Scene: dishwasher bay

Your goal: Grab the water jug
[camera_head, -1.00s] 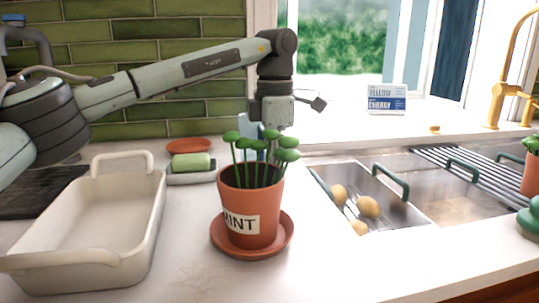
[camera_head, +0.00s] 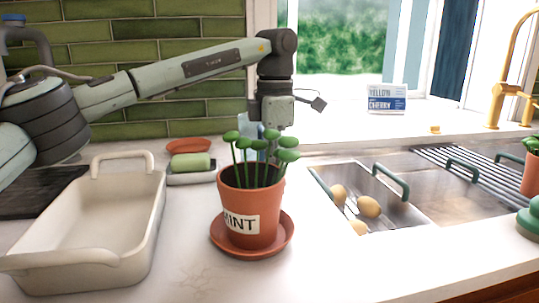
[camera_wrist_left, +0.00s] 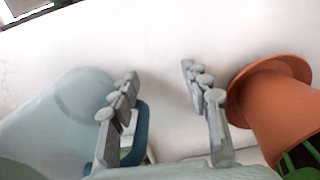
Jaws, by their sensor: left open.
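The water jug shows in the left wrist view as a pale blue, translucent body (camera_wrist_left: 55,120) at the left, with a dark blue handle (camera_wrist_left: 140,135) on its right side. In the head view only a small blue part of the jug (camera_head: 246,130) shows behind the mint plant. My left gripper (camera_wrist_left: 159,76) is open, with its fingers pointing down toward the counter. Its left finger overlaps the handle in the picture; I cannot tell whether it passes through the loop. Nothing is clearly held. In the head view the fingers are hidden behind the mint. My right gripper is not in view.
A mint pot (camera_head: 262,218) on a terracotta saucer (camera_head: 225,243) stands in front of the gripper, close to its right finger in the wrist view. A white tray (camera_head: 75,270) and a green soap bar (camera_head: 191,161) are left. The sink (camera_head: 440,200) with potatoes (camera_head: 368,206) is right.

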